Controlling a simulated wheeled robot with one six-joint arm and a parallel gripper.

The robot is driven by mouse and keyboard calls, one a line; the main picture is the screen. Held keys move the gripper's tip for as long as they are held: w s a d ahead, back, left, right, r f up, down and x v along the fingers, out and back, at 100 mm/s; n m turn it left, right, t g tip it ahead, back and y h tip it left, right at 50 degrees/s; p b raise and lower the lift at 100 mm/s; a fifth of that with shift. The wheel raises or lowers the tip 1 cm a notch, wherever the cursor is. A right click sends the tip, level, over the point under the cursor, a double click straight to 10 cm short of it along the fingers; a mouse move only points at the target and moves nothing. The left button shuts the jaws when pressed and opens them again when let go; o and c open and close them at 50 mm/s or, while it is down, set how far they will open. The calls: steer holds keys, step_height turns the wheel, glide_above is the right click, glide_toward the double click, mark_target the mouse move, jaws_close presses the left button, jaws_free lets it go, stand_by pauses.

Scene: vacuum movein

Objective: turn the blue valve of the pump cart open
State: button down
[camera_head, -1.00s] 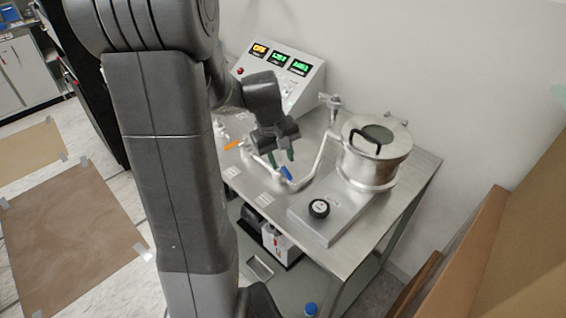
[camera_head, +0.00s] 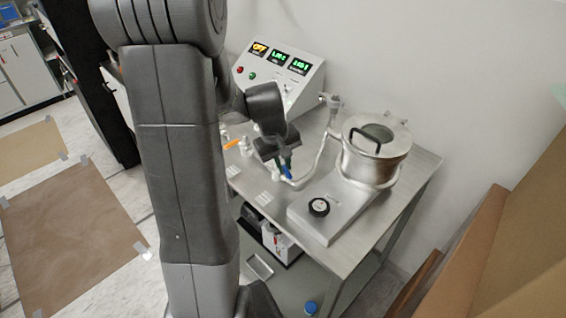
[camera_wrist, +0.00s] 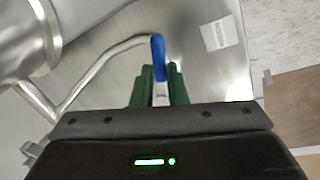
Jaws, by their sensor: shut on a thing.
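The blue valve handle (camera_head: 287,172) is on a metal pipe on top of the pump cart (camera_head: 262,205). In the wrist view the blue handle (camera_wrist: 158,56) stands between the green fingertips of my gripper (camera_wrist: 158,86), with its blue end sticking out beyond them. My gripper (camera_head: 285,163) is shut on the handle. In the head view its fingers partly cover the handle. The handle's base and the valve body are mostly hidden by the fingers.
An orange valve handle (camera_head: 232,144) is left of my gripper. A control box (camera_head: 279,72) with lit displays stands behind. Cardboard (camera_head: 500,262) leans at the right.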

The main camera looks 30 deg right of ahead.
steer(key=shift+d+n+t, duration=0.2)
steer(key=shift+d+n, duration=0.2)
steer(key=shift+n, duration=0.65)
steer(key=shift+d+n+t, duration=0.2)
steer(key=shift+d+n, duration=0.15)
steer(key=shift+n, duration=0.7)
steer(key=c, duration=1.4)
jaws_free()
steer(key=shift+c, duration=0.2)
steer(key=shift+r, duration=0.1)
step_height(320, 180, up, 13)
steer(key=a, duration=0.2)
steer(key=shift+s+a+r, duration=0.2)
steer(key=shift+s+a, duration=0.1)
steer(key=shift+s, duration=0.05)
